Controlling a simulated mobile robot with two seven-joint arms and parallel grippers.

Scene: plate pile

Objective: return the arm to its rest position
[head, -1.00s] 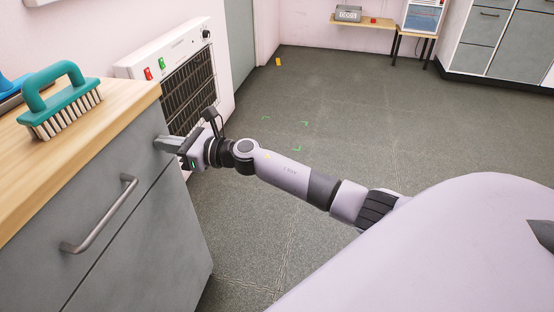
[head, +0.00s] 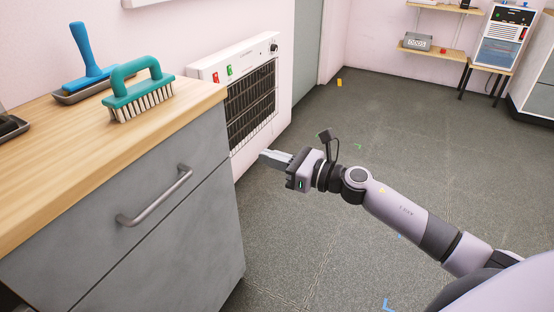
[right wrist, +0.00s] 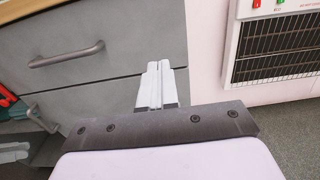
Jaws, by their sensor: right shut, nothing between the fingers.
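My right gripper (head: 275,156) shows in the head view, in the air to the right of the grey cabinet (head: 130,240) and in front of the wall heater. Its fingers are together with nothing between them. The right wrist view also shows the shut fingers (right wrist: 159,85), with the cabinet drawers behind them. My right arm (head: 400,207) stretches in from the lower right of the head view. My left gripper is not seen in the head view.
A green brush (head: 139,92) and a blue-handled tool (head: 88,60) on a tray stand on the wooden counter (head: 60,165). A drawer handle (head: 155,198) sticks out of the cabinet. A heater (head: 250,95) hangs on the wall.

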